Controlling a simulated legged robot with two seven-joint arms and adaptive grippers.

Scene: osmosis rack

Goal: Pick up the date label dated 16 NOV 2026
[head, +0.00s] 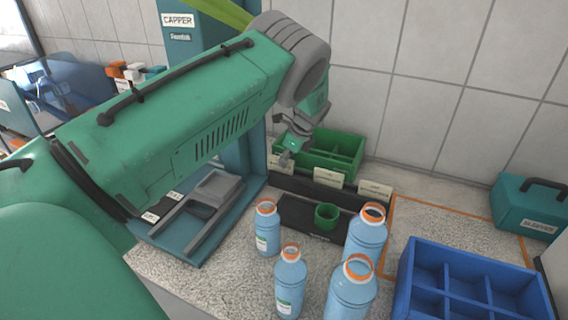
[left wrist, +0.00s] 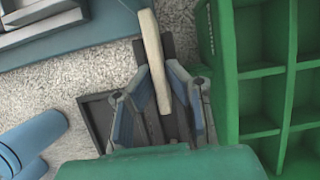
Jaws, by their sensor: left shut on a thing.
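My left gripper (head: 288,153) is at the left end of a dark label rack (head: 315,193), in front of the green divided bin. In the left wrist view my gripper (left wrist: 160,90) is shut on a cream date label (left wrist: 152,50), seen nearly edge-on between the fingers. In the head view this label (head: 280,166) shows low beside the fingers, partly hidden. Two more cream labels, a middle one (head: 328,177) and a right one (head: 375,190), stand along the rack. Their print is too small to read. My right gripper is not in view.
A green cup (head: 327,216) stands on a dark base in front of the rack. Several blue bottles (head: 290,283) stand nearer. The green bin (head: 345,150) is close behind the gripper; a blue crate (head: 465,285) is at right. The orange-outlined counter area (head: 440,228) is clear.

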